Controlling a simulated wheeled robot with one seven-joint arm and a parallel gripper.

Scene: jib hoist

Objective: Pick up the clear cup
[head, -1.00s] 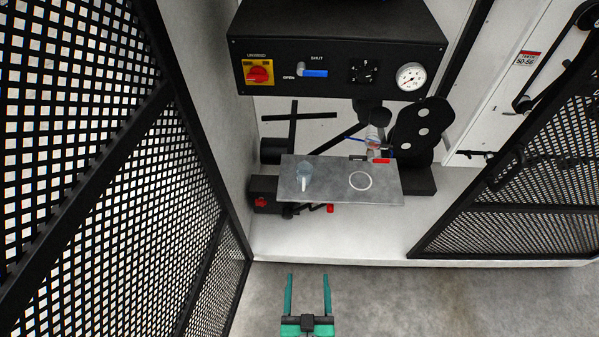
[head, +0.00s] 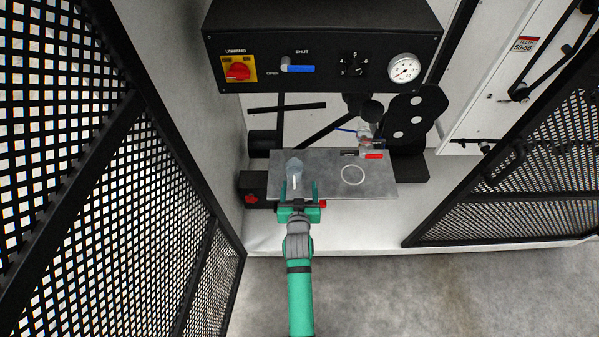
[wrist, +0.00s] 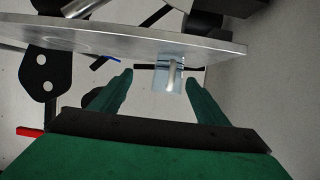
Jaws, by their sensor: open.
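The clear cup (head: 295,168) stands on the left part of a grey metal plate (head: 325,187), with a pale strip visible on it. My gripper (head: 299,186) is open at the plate's front edge, its fingertips just in front of and to either side of the cup. In the wrist view the cup (wrist: 168,80) shows between the two green fingers (wrist: 159,77), nearer the right one. The fingers do not appear closed on it. Whether either finger touches the cup cannot be told.
A white ring (head: 352,174) marks the plate right of the cup. A red-handled valve (head: 373,155) sits at its back edge. A black control box (head: 325,50) overhangs behind. Mesh panels stand at left (head: 110,200) and right (head: 510,190). The floor (head: 420,295) in front is clear.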

